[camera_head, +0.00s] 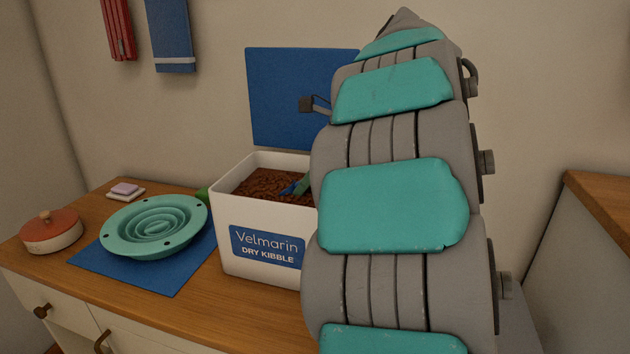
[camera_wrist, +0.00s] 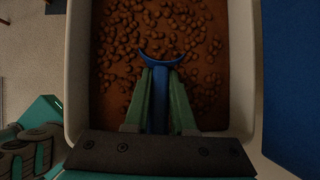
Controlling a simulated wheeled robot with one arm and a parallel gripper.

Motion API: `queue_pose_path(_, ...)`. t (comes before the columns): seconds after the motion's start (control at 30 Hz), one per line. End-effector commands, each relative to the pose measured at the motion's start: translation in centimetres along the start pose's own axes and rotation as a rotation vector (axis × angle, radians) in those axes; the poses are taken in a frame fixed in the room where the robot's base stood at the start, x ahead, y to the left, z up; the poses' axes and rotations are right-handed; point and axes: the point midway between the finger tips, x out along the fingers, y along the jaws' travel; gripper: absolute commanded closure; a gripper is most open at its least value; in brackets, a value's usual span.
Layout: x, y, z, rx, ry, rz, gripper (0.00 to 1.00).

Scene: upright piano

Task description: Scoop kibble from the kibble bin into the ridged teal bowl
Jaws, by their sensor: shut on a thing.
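The kibble bin (camera_head: 229,199) is a white box labelled "Velmarin Dry Kibble", with brown kibble (camera_head: 262,183) inside and a blue lid (camera_head: 290,97) standing open behind it. The ridged teal bowl (camera_head: 154,226) sits on a blue mat left of the bin; from above it shows no kibble. In the wrist view my gripper (camera_wrist: 161,76), with green fingers, is shut on a blue scoop (camera_wrist: 160,54) over the bin. The scoop's curved front edge is at the kibble; whether it holds any I cannot tell. In the head view my arm hides the bin's right side.
The blue mat (camera_head: 180,277) lies on the wooden counter (camera_head: 196,306). A red-lidded pot (camera_head: 50,231) stands left of the bowl, and a sponge-like stack (camera_head: 125,190) lies behind it. Cloths (camera_head: 170,35) hang on the wall.

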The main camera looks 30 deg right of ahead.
Motion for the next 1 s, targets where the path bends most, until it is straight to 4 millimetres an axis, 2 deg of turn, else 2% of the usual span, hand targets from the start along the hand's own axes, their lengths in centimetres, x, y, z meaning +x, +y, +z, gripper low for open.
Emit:
queue_pose_path(0.03,0.8,0.0,-0.2,0.0,-0.016,0.0,1.0)
queue_pose_path(0.23,2.1,0.0,0.6,0.001,-0.085,0.002,1.0)
queue_pose_path(0.67,3.0,0.2,0.8,0.005,-0.404,0.011,1.0)
queue_pose_path(0.7,2.2,0.2,1.2,0.005,-0.408,0.01,1.0)
queue_pose_path(1.0,0.1,0.1,2.3,0.006,-0.471,0.007,1.0)
